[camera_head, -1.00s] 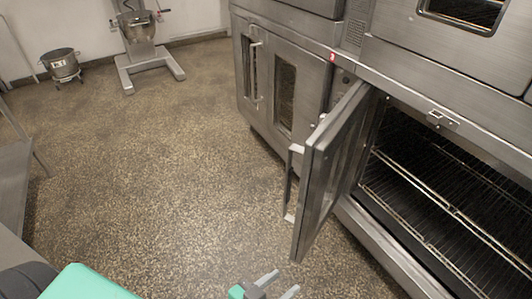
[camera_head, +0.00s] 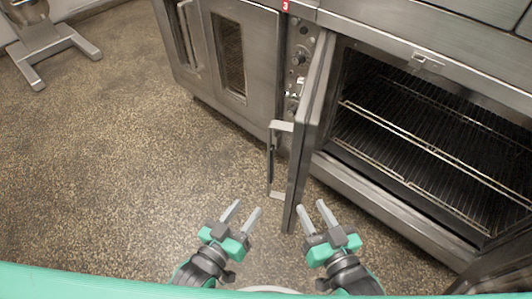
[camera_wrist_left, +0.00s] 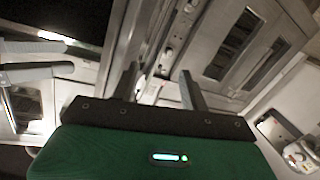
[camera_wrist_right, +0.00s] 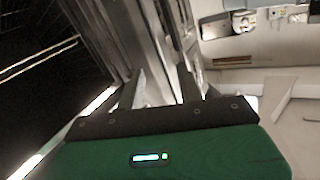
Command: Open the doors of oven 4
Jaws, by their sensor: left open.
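A large steel oven on the right has its wire racks (camera_head: 430,140) exposed. Its left door (camera_head: 309,125) stands swung outward, seen nearly edge-on, with a bracket handle (camera_head: 270,165) on its left side. I cannot read a number on this oven. My left gripper (camera_head: 247,207) is open and empty, left of the door's lower end. My right gripper (camera_head: 311,206) is open and empty, just right of the door's lower end in the picture. Neither visibly grips the door. A dark panel (camera_head: 500,268) at the bottom right may be the other door; I cannot tell.
A neighbouring oven with closed doors (camera_head: 240,60) stands left, beside a control panel (camera_head: 298,65) under a red "3" label (camera_head: 285,6). A mixer stand (camera_head: 45,40) is at the far left. The speckled floor (camera_head: 120,150) on the left is clear.

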